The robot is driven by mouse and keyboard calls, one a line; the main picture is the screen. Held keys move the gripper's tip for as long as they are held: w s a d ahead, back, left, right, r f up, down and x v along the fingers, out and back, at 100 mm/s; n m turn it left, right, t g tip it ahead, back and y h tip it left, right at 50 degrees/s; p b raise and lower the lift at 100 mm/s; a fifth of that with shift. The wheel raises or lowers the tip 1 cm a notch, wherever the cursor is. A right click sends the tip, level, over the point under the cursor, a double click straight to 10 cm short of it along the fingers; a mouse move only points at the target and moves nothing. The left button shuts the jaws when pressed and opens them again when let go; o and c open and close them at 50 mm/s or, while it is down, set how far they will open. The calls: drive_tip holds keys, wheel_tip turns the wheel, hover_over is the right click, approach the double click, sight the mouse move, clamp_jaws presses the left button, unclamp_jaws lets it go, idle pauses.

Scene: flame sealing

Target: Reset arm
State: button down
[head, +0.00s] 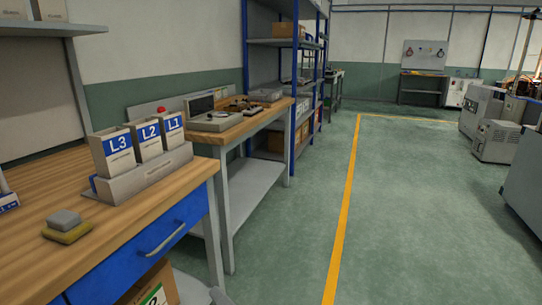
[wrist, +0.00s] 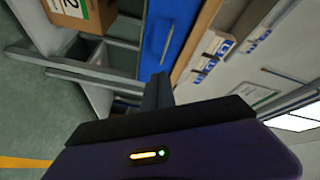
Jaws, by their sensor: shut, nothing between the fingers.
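My gripper (wrist: 160,82) shows in the wrist view, its dark fingers shut together with nothing between them. It is held in the air in front of the workbench, apart from everything I can see. In the wrist view the scene is turned on its side, with the blue drawer (wrist: 183,30) behind and beside the fingers. The head view does not show my arm or gripper. The wooden bench (head: 130,205) stands at the left of the head view.
On the bench are a grey rack (head: 145,178) with boxes marked L3, L2 and L1, and a grey-and-yellow block (head: 66,224). An open cardboard box (head: 155,288) sits below the blue drawer. Floor right of the yellow line (head: 345,205) is clear up to grey machines (head: 495,120).

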drive_tip(key=s+d+f+t+h, duration=0.2)
drive_tip(key=s+d+f+h, duration=0.15)
drive_tip(key=s+d, duration=0.5)
drive_tip(key=s+d+f+t+h, duration=0.2)
drive_tip(key=s+d+h, duration=0.3)
drive_tip(key=d, duration=0.6)
drive_tip(key=s+d+r+n+g+h, duration=0.1)
drive_tip(key=s+d, duration=0.3)
drive_tip(key=s, duration=0.5)
drive_tip(key=s+d+n+g+h, duration=0.1)
drive_tip(key=s+d+n+h, duration=0.15)
drive_tip(key=s, duration=0.55)
drive_tip(key=s+d+r+n, duration=0.1)
drive_tip(key=s+d, duration=0.3)
drive_tip(key=s, duration=0.5)
wheel_tip(320, 180, up, 20)
drive_tip(key=p, duration=2)
drive_tip(key=shift+s+d+m+g+p, duration=0.2)
drive_tip(key=shift+d+m+g+p, duration=0.05)
drive_tip(key=shift+m+g+p, duration=0.1)
